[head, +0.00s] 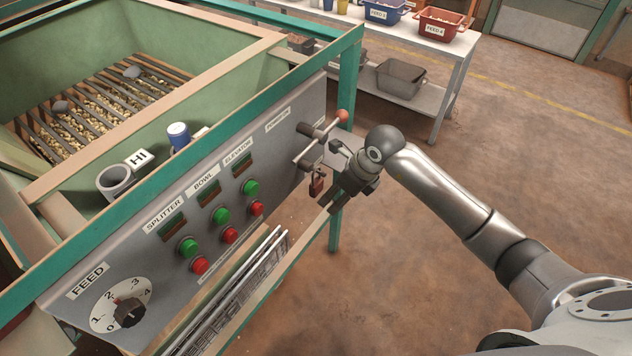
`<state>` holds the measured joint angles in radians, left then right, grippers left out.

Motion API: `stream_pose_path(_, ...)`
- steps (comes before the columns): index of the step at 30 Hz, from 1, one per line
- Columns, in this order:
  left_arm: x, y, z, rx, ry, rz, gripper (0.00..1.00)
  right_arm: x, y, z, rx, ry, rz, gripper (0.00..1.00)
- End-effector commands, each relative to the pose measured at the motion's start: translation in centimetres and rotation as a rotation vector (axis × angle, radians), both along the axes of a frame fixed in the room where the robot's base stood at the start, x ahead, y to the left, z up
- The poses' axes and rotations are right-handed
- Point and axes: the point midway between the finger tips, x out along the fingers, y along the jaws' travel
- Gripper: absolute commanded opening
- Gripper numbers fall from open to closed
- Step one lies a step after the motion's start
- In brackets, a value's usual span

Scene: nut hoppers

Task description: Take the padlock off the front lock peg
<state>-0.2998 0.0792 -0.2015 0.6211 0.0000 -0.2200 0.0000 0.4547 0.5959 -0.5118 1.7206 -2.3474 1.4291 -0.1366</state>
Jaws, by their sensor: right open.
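A small reddish-brown padlock (317,186) hangs at the right end of the grey control panel, below the lock peg (302,163). My right gripper (325,180) is at the padlock, coming in from the right, with its fingers pointing toward the panel. Its fingers are open, and one part of it lies close beside the padlock. I cannot tell whether it touches the padlock. The gripper partly hides the peg area. A lever with an orange-red knob (341,116) sits just above the gripper. My left gripper is not in view.
The control panel (150,250) has green and red buttons and a feed dial (121,304). A teal frame post (347,85) stands behind the gripper. A table with bins (441,24) stands at the back. The floor at right is clear.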

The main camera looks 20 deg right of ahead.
Motion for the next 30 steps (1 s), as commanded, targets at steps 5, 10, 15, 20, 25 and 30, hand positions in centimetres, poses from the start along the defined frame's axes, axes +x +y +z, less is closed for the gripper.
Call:
stream_pose_path(5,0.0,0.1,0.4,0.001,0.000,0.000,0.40,1.0,0.8,0.0,0.000,0.001,0.000,0.62)
stream_pose_path(10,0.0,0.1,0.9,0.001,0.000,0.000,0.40,2.1,1.7,0.1,0.002,0.001,0.000,0.62)
stream_pose_path(15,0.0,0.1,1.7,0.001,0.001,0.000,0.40,4.1,3.4,0.2,0.004,0.001,-0.001,0.62)
stream_pose_path(20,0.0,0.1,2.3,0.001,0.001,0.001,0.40,4.9,4.0,-0.5,0.002,0.005,-0.001,0.62)
stream_pose_path(25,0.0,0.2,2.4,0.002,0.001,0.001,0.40,5.2,4.1,-1.1,0.000,0.000,-0.001,0.62)
stream_pose_path(30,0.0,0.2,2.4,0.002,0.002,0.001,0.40,5.1,4.0,-1.2,0.000,0.000,0.000,0.62)
